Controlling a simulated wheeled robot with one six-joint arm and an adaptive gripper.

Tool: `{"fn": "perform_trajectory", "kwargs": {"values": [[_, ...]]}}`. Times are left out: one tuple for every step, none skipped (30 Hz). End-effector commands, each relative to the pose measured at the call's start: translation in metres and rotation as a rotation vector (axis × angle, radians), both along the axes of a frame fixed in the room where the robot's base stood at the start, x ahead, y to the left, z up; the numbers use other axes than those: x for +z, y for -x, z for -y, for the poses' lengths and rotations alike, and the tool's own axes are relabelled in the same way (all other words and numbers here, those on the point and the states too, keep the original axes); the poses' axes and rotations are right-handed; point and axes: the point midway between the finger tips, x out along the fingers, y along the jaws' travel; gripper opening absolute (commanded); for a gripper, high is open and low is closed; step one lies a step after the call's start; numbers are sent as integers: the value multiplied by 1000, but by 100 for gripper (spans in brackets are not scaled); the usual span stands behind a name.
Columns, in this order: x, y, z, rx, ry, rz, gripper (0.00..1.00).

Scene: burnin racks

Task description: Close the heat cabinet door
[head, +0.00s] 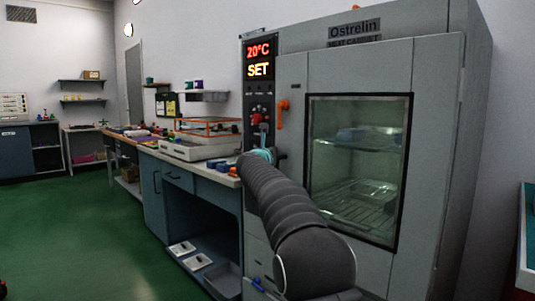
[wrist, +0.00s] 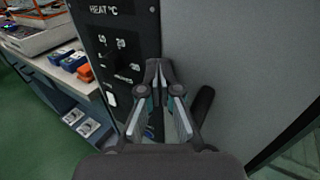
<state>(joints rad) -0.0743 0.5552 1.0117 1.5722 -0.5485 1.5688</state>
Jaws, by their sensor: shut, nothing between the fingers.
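The heat cabinet (head: 345,42) is a tall grey unit at the right in the head view. Its grey door (head: 430,100) has a black-framed window (head: 358,165) with shelves showing behind it. The door looks near flush with the front; I cannot tell whether it is fully closed. An orange handle (head: 283,112) is at the left of the front. My gripper (wrist: 158,70) is shut and empty, its tips close to the black control panel (wrist: 118,45) and the grey front (wrist: 225,60). In the head view my arm partly hides the gripper and the lower front.
A dark red display and knobs (head: 259,60) are left of the door. A workbench (head: 172,170) with trays and small boxes runs along the wall to the left. The green floor (head: 80,235) is open at the left. Another bench edge (head: 526,235) is at far right.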

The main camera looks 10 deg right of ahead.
Motion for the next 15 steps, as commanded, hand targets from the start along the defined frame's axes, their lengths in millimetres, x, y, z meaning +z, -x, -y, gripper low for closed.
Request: {"fn": "perform_trajectory", "kwargs": {"values": [[-1,3,3,-14,1,0,0],[-1,5,-1,-15,2,0,0],[-2,7,-8,-15,4,-1,0],[-2,9,-14,-12,5,-1,0],[-2,10,-21,-10,5,0,0],[-1,13,-30,-7,6,-1,0],[-1,15,-37,-5,8,-1,0],[-1,19,-45,-2,8,-1,0],[-1,24,-53,-1,8,-1,0],[-1,27,-59,0,6,-1,0],[-1,31,-65,1,7,0,0],[-1,35,-71,0,5,-1,0],[-1,38,-77,1,5,-1,0],[-1,41,-82,1,5,-1,0],[-1,46,-88,-1,5,-1,0]]}}
